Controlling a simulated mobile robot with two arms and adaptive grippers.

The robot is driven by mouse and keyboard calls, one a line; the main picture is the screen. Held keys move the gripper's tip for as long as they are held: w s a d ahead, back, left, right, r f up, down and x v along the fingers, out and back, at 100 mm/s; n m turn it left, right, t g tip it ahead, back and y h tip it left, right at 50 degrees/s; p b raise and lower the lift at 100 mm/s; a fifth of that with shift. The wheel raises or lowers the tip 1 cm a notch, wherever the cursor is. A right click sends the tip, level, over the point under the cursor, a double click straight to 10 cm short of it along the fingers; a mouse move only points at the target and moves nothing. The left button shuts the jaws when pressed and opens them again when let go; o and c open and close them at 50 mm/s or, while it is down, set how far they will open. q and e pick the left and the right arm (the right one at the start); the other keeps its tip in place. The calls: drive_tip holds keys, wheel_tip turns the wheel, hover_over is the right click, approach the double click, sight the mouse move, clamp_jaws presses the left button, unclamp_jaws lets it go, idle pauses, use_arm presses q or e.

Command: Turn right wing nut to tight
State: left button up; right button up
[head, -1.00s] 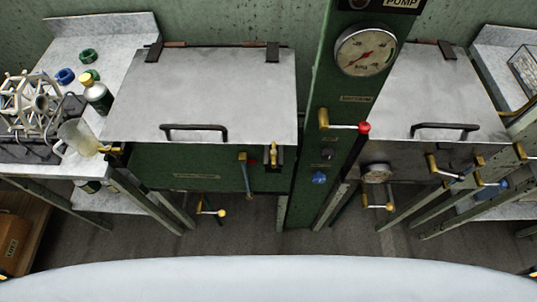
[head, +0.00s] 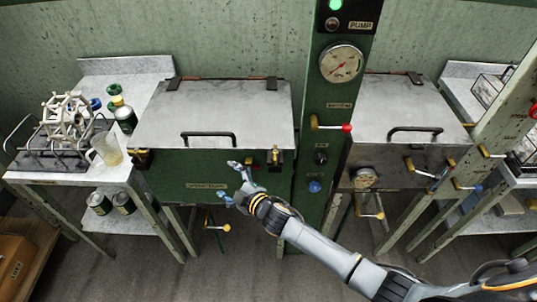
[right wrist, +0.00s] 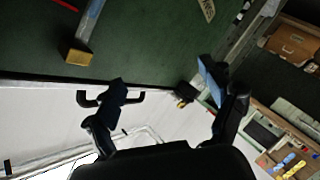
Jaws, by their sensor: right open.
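A small upright brass fitting (head: 275,156) sits at the right of the green front of the left basin, just under its closed lid (head: 215,110). It looks like the right wing nut, but its wings are too small to make out. My right gripper (head: 230,181) is open and empty in front of that green panel, left of the fitting and apart from it. In the right wrist view its two fingers (right wrist: 165,100) are spread with nothing between them. A brass block (right wrist: 76,54) with a blue bar shows beyond them; I cannot tell whether it is the nut. My left gripper is out of view.
A green column (head: 325,110) with a gauge and a red-knobbed brass lever (head: 330,125) stands right of the basin. A second lidded basin (head: 400,115) is beyond it. A side table (head: 135,95) at the left holds a rack, jug and bottles.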

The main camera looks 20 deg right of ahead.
drive_tip(key=w+a+r+n+g+y, duration=0.1)
drive_tip(key=a+r+n+g+y, duration=0.1)
drive_tip(key=a+r+n+y, duration=0.35)
drive_tip(key=a+r+n+g+y, duration=0.25)
drive_tip(key=a+r+n, duration=0.45)
drive_tip(key=r, duration=0.4)
wheel_tip(320, 180, up, 2)
drive_tip(key=s+n+g+y, duration=0.2)
drive_tip(key=n, duration=0.4)
wheel_tip(320, 180, up, 4)
drive_tip(key=r+n+g+h+p, duration=0.1)
drive_tip(key=n+g+h, duration=0.6)
drive_tip(key=n+h, duration=1)
hover_over(275, 151)
wheel_tip(275, 151, down, 13)
drive_tip(key=p, duration=0.4)
drive_tip(key=shift+f, duration=0.2)
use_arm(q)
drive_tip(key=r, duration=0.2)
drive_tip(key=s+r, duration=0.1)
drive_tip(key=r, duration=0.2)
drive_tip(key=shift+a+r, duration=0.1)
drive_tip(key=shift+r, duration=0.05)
